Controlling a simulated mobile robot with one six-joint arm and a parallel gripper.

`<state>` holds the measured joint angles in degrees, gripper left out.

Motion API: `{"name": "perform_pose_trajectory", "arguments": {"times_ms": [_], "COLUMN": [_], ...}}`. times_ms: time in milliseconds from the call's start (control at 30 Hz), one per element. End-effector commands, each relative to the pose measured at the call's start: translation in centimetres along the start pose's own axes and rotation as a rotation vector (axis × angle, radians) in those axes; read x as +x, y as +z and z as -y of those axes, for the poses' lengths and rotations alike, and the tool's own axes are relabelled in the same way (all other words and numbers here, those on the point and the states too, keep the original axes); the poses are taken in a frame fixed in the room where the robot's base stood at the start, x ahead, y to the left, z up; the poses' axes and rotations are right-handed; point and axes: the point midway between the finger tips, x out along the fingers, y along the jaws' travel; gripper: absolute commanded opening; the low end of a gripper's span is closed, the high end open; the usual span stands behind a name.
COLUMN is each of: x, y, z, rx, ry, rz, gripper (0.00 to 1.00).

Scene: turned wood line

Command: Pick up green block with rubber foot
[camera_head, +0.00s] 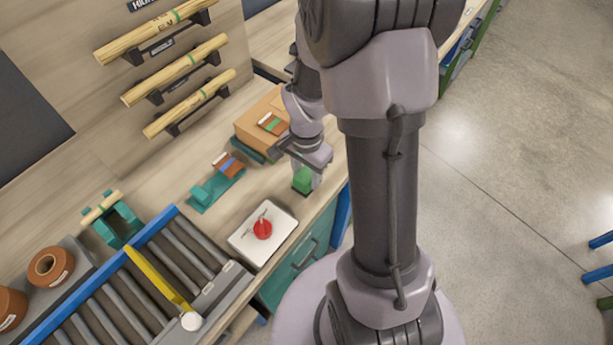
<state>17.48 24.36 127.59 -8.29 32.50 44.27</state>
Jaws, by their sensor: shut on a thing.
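The green block (302,179) is at the front edge of the wooden workbench, with a darker band along its bottom; the rubber foot is too small to make out clearly. My gripper (311,172) is directly over the block and shut on it. The fingers are small in the view and partly hide the block's upper right side. I cannot tell whether the block is touching the bench top or slightly above it.
A cardboard box (252,133) stands just behind my gripper. A teal fixture (202,194) and a white plate with a red knob (276,217) are to the left. A roller conveyor (122,305) fills the lower left. Wooden rods (150,32) hang on the back panel.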

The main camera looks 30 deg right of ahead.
Motion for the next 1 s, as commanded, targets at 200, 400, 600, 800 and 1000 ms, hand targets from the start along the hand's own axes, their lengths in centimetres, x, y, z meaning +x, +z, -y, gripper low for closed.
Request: {"name": "perform_pose_trajectory", "arguments": {"times_ms": [200, 400, 600, 800, 1000], "x": [-1.5, -4.0, -4.0, -4.6, -3.6], "y": [0.0, 0.1, 1.5, 3.3, 3.5], "z": [0.0, -0.5, -4.9, -10.4, -11.8], "rx": [0.000, 0.001, 0.004, 0.004, 0.000], "ry": [0.000, 0.000, -0.001, 0.000, -0.004], "rz": [0.000, -0.001, -0.001, -0.001, -0.006], "gripper": [0.00, 0.00, 0.00, 0.00, 0.00]}}
